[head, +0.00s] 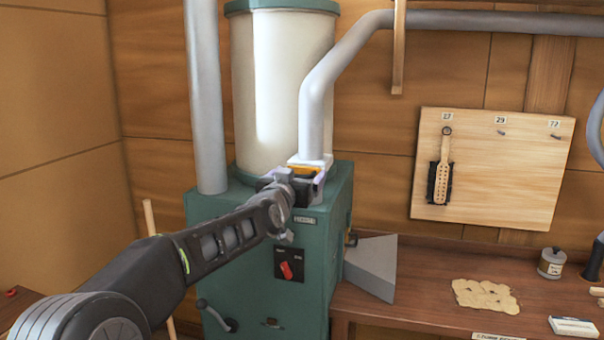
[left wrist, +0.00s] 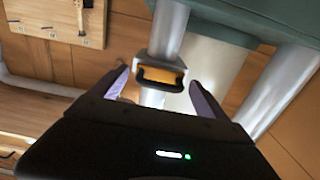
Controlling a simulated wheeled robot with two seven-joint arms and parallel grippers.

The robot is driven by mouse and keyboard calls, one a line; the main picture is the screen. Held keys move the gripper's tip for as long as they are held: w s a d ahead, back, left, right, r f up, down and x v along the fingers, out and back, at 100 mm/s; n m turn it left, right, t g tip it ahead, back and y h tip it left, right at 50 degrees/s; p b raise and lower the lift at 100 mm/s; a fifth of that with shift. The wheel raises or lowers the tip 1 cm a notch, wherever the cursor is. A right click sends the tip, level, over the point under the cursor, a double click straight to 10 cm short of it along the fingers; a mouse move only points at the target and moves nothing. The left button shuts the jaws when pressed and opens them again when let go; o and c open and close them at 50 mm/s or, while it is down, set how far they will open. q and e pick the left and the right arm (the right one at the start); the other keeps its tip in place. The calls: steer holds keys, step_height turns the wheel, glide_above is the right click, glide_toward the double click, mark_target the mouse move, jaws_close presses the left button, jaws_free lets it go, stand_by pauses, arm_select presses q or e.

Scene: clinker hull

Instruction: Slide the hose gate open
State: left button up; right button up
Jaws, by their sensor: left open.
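The hose gate is an orange plate (head: 305,170) in a pale frame at the foot of a grey pipe (head: 316,110), on top of the green machine (head: 325,225). In the left wrist view the orange plate (left wrist: 163,78) has a dark handle (left wrist: 158,82) along its near edge. My left gripper (head: 296,183) is at the front of the gate and partly hides it. In the left wrist view my left gripper's fingers (left wrist: 160,92) are apart, one on each side of the handle, with nothing seen clamped between them. My right gripper is not in view.
A cream drum (head: 285,90) and another grey pipe (head: 205,100) stand behind and left of the gate. The machine's front has a red switch (head: 286,270). A grey wedge-shaped chute (head: 372,267) sits at its right. A pegboard (head: 525,160) hangs above the bench.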

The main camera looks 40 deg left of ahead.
mark_target(307, 167)
arm_select(q)
steer(key=shift+x, duration=1.45)
steer(key=shift+c, duration=0.6)
